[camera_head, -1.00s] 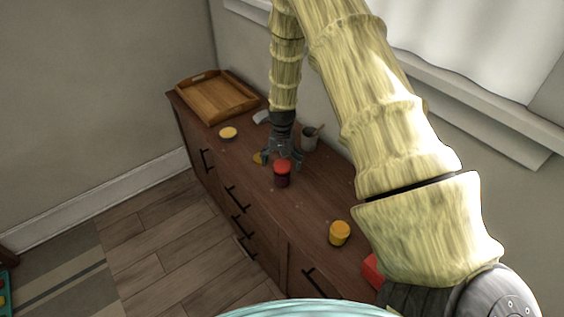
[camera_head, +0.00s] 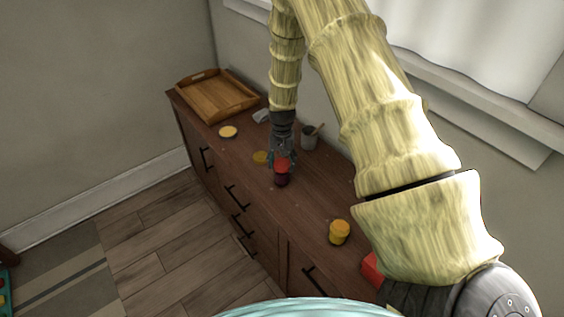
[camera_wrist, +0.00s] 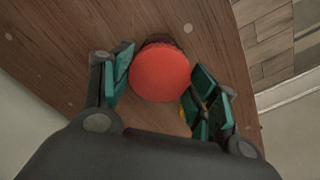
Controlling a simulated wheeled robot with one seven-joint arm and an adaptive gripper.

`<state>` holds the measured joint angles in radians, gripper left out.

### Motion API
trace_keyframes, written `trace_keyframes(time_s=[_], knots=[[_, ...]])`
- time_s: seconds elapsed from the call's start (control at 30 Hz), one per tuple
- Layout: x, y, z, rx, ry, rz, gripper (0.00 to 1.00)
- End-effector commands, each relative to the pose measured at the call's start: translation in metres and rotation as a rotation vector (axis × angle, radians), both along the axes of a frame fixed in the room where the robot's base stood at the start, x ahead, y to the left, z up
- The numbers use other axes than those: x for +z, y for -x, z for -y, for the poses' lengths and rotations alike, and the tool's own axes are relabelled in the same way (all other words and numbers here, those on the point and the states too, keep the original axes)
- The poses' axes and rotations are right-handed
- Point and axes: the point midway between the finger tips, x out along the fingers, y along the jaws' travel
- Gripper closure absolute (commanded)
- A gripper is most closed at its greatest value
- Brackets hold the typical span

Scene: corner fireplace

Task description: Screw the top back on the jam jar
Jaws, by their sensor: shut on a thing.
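The jam jar (camera_head: 281,182) is dark and stands upright on the brown cabinet top. Its red top (camera_head: 282,165) sits on its mouth. The wrist view shows the red top (camera_wrist: 160,74) from above as a round disc, with a dark edge of the jar (camera_wrist: 158,41) beyond it. My gripper (camera_head: 281,158) is directly above the jar, with its fingers closed around the red top. In the wrist view its teal finger pads stand on either side of the top. The thread between top and jar is hidden.
On the cabinet (camera_head: 300,198) are a wooden tray (camera_head: 190,101), a pale yellow disc (camera_head: 228,132), a flat yellow item (camera_head: 260,158), a grey cup with a stick (camera_head: 309,141) and a yellow jar (camera_head: 339,233). A red object (camera_head: 371,268) is partly hidden by my arm.

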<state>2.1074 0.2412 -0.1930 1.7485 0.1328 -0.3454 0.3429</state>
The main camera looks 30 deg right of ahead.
Motion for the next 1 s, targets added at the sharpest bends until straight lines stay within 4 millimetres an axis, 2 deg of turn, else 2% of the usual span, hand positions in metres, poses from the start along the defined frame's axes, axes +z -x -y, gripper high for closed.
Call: trace_keyframes(time_s=[0.37,0.67,1.0], knots=[[-0.0019,0.0003,-0.0004,-0.002,-0.001,-0.001,0.68],[-0.0025,0.0011,-0.0005,-0.242,0.0,-0.003,0.68],[-0.0029,0.0013,-0.001,-0.281,-0.001,-0.004,0.68]])
